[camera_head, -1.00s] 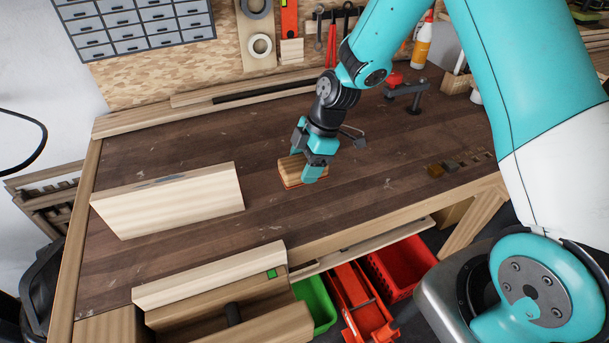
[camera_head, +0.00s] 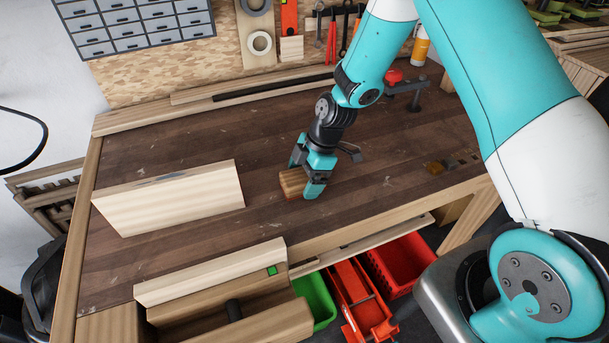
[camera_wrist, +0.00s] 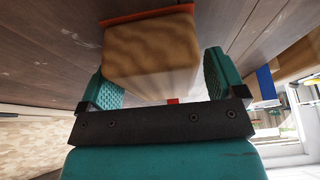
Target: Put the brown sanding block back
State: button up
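The brown sanding block (camera_head: 292,182) is a small wooden block at the middle of the workbench. My gripper (camera_head: 304,178) is around it from above, one finger on each side, and looks shut on it. In the wrist view, the block (camera_wrist: 150,60) fills the space between the two teal fingers, and its orange-red face is turned away from the camera. The fingers hide part of the block in the head view. I cannot tell whether it touches the bench or hangs just above it.
A pale wooden board (camera_head: 170,198) stands to the left on the bench. A red-knobbed clamp (camera_head: 405,90) is at the back right. Small dark pieces (camera_head: 450,164) lie near the right edge. Red bins (camera_head: 400,262) are below the front edge. The bench between is clear.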

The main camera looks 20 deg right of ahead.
jog(key=shift+r, duration=0.1)
jog(key=b+v, duration=0.2)
jog(key=v, duration=0.9)
jog(key=shift+d+r, duration=0.1)
jog(key=s+a+r+m, duration=0.5)
jog(key=s+a+r, duration=0.2)
jog(key=s+r, duration=0.4)
jog(key=s+a+r+m, duration=0.2)
jog(key=s+m, duration=0.4)
jog(key=s, duration=0.7)
jog(key=shift+r, duration=0.6)
